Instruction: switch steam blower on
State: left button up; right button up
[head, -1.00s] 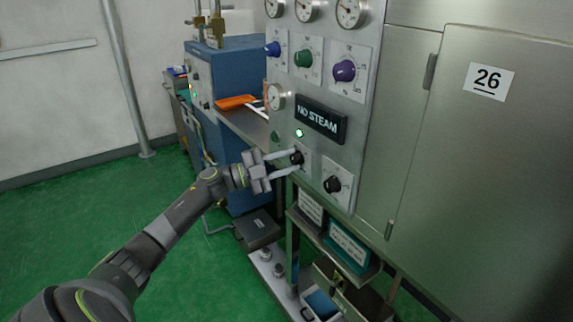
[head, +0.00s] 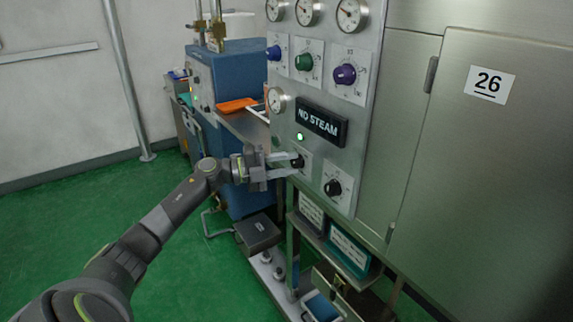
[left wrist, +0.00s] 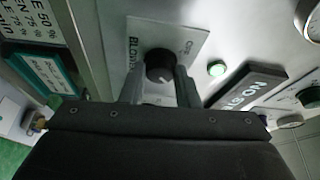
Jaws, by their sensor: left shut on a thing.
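The blower switch is a black round knob on a pale plate on the steel control panel, low at the panel's left edge in the head view (head: 298,161). In the left wrist view the knob (left wrist: 159,66) sits between my two fingers, and the plate (left wrist: 190,38) reads "BLOWER". A pale pointer mark shows on the knob's face. My left gripper (head: 291,163) is shut on this knob, one finger on each side. The fingers partly cover the plate. My right gripper is in neither view.
A second black knob (head: 333,187) sits close to the right. Above are a lit green lamp (head: 300,137) and a "NO STEAM" sign (head: 321,121). A blue cabinet (head: 235,75) stands behind my arm. Green floor (head: 60,230) is open at left.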

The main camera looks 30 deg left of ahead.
pick_arm(q)
jog(key=o, duration=1)
jog(key=shift+c, duration=0.2)
jog(key=shift+s+a, duration=0.1)
jog(key=shift+s, duration=0.05)
jog(key=shift+s+a+f, duration=0.15)
jog(key=shift+s+a, duration=0.1)
jog(key=b+v, duration=0.1)
jog(key=v, duration=1.5)
jog(key=shift+b, duration=0.4)
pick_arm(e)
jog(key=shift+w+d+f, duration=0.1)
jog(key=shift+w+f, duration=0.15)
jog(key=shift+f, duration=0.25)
pick_arm(q)
jog(key=shift+s+a, duration=0.1)
jog(key=shift+a, duration=0.05)
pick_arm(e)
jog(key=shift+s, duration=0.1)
